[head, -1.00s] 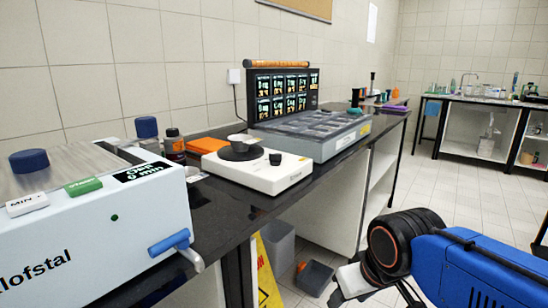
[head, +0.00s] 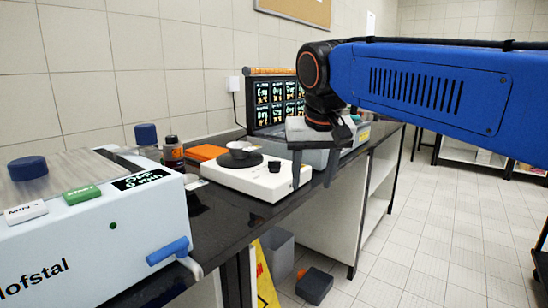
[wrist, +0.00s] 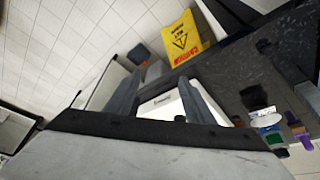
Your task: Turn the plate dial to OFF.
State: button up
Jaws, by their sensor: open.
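The white hot plate (head: 255,182) stands on the dark bench with a round black heating disc (head: 222,161) and a small bowl (head: 239,149) on it. Its black dial (head: 274,167) is on the right part of the top; its setting is too small to read. My gripper (head: 312,187) is open and empty, fingers pointing down. It appears just right of the hot plate, apart from the dial. In the wrist view, a white surface, likely the hot plate (wrist: 160,105), shows between the fingers (wrist: 170,76).
A shaker housing (head: 100,215) with a blue-handled lever (head: 168,251) stands at the near left. A brown bottle (head: 173,152) and an orange item (head: 204,152) are behind the hot plate. A yellow sign (head: 265,280) is below the bench.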

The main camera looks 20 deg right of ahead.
aim_at(274, 162)
jog(key=w+a+r+m+h, duration=0.1)
jog(key=w+a+r+m, duration=0.1)
jog(key=w+a+r, duration=0.35)
jog(key=w+a+r+m, duration=0.1)
jog(key=w+a+r, duration=0.1)
jog(key=w+r, duration=0.6)
jog(key=x, duration=0.5)
jog(key=s+x, duration=0.1)
jog(key=x, duration=0.3)
jog(key=d+x, duration=0.1)
jog(key=x, duration=0.4)
jog(key=shift+d+f, duration=0.1)
jog(key=shift+f, duration=0.35)
jog(key=c, duration=1)
